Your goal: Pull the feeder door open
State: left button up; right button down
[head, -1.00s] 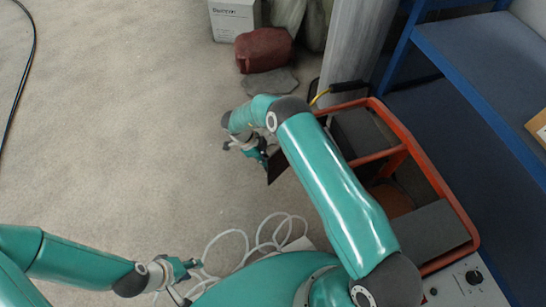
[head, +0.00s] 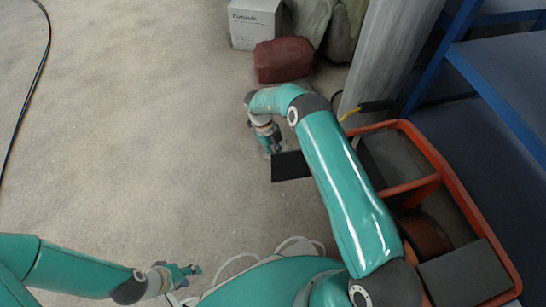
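The feeder door is a flat dark panel (head: 290,166) standing out to the left of the orange-framed feeder (head: 455,190). Its right end is hidden behind my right arm. My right gripper (head: 275,148) is at the door's outer, upper left corner and appears to touch it. Its fingers are small and partly hidden, so I cannot tell whether they are closed on the door. My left gripper (head: 192,270) is low in the head view, over the floor, apart from the door. Its fingers look spread and empty.
Blue shelving (head: 500,85) stands at the right. A grey post (head: 388,60), a dark red bundle (head: 283,60) and a white box (head: 254,22) stand at the back. A white hose (head: 235,264) lies near my base. The floor at left is mostly clear.

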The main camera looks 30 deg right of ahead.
dwell(0.3)
jog(key=c, duration=1.2)
grip_release()
jog(key=v, duration=1.2)
jog(key=shift+d, duration=0.1)
